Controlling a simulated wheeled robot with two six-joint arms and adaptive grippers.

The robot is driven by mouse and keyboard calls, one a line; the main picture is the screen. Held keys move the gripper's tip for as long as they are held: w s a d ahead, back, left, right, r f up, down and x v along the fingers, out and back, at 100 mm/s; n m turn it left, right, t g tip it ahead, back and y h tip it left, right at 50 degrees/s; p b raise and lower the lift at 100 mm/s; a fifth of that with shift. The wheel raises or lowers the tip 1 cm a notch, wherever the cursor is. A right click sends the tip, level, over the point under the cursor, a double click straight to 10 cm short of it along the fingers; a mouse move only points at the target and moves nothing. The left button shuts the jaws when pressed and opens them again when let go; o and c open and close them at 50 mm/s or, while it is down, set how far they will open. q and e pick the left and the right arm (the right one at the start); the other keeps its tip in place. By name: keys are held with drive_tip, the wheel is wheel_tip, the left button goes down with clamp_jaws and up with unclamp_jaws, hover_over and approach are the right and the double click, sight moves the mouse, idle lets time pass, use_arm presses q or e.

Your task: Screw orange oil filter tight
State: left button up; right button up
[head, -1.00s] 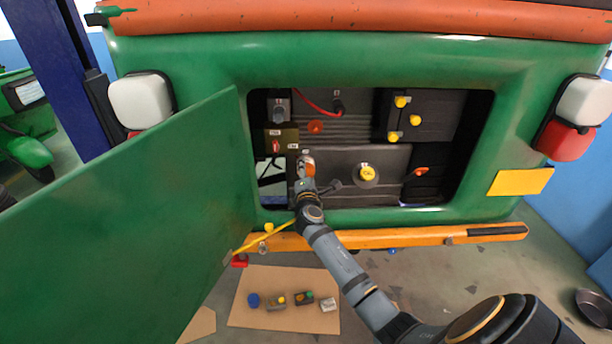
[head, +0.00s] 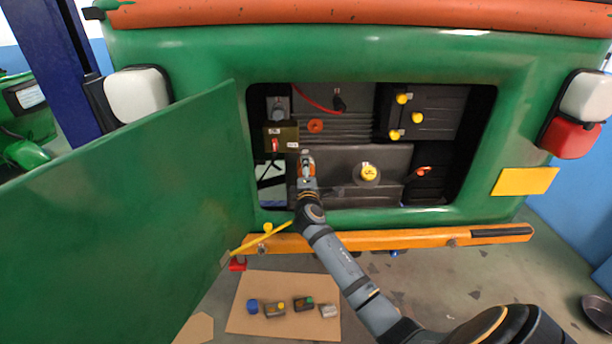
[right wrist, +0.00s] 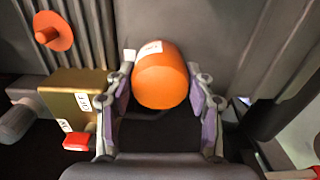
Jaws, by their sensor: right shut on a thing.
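The orange oil filter (right wrist: 162,82) is a short rounded cylinder with a white label on its edge. It sits inside the open rear bay, low and left of the middle, and shows partly in the head view (head: 306,171). My right gripper (right wrist: 162,90) is shut on it, one purple-padded finger on each side. In the head view my right gripper (head: 307,178) reaches into the bay from below. The seat behind the filter is hidden. My left gripper is not in view.
A brass box with a red lever (right wrist: 77,143) stands close left of my fingers. A yellow-capped part (head: 368,172) is to the right. The open green door (head: 120,220) fills the left. A yellow rod (head: 262,238) crosses the lower sill near my arm.

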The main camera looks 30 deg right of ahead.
drive_tip(key=shift+r+m, duration=0.3)
drive_tip(key=shift+f+m+b, duration=0.1)
drive_tip(key=shift+m+b, duration=0.2)
drive_tip(key=shift+b, duration=0.15)
drive_tip(key=shift+m+b, duration=1.05)
drive_tip(key=shift+m, duration=0.25)
drive_tip(key=shift+r+m+b, duration=0.2)
drive_tip(key=shift+m+b, duration=0.1)
drive_tip(key=shift+m, duration=0.1)
drive_tip(key=shift+w, duration=0.1)
